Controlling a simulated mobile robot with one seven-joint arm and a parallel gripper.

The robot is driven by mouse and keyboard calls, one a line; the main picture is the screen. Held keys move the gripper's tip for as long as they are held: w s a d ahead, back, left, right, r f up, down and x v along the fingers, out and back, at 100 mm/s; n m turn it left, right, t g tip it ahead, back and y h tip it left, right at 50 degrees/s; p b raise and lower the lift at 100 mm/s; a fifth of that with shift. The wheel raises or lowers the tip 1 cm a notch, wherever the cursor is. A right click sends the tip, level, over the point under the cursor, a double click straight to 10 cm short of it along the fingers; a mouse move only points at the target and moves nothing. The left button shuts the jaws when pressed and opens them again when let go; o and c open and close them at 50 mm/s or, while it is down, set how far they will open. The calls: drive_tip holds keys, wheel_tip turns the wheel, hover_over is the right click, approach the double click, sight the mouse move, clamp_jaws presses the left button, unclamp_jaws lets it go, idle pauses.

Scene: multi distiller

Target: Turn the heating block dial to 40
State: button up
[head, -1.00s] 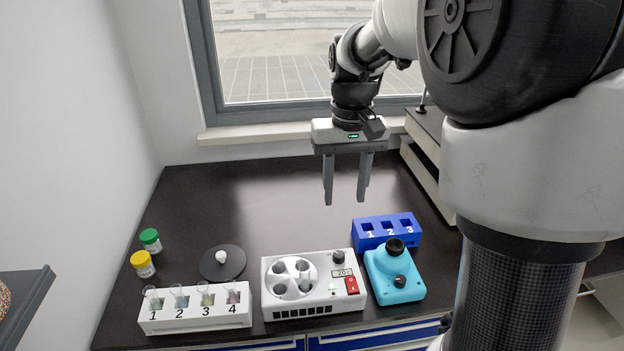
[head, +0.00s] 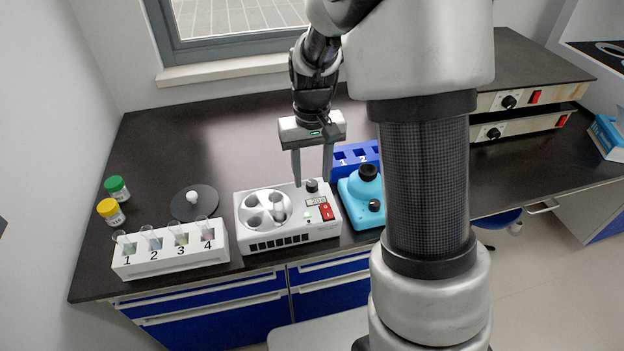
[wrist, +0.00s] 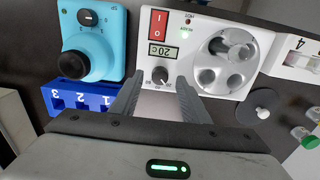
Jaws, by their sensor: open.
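The white heating block (head: 286,231) stands near the front edge of the dark bench. Its black dial (head: 311,186) is at its back right corner, beside a small display that reads about 20 and a red switch (head: 326,212). In the wrist view the dial (wrist: 160,75) lies just beyond and between the fingertips, and the display (wrist: 163,50) reads 20. My gripper (head: 312,184) is open, pointing down over the dial. The fingers look apart from the dial; the exact height gap is hard to tell.
A blue numbered rack (head: 345,156) and a light-blue device (head: 354,205) stand close on the right. A white tube rack (head: 172,252), a dark disc (head: 194,204) and two capped jars (head: 117,188) are on the left. The bench behind is clear.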

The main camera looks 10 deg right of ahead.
drive_tip(key=shift+f, duration=0.75)
drive_tip(key=c, duration=1.1)
drive_tip(key=shift+o, duration=0.2)
drive_tip(key=shift+r+m, duration=0.1)
drive_tip(key=shift+m, duration=0.3)
drive_tip(key=m+p, duration=0.2)
drive_tip(key=m, duration=0.1)
drive_tip(key=shift+m, duration=0.3)
drive_tip(key=shift+m+p, duration=1)
drive_tip(key=shift+m, duration=1.2)
drive_tip(key=shift+w, duration=0.1)
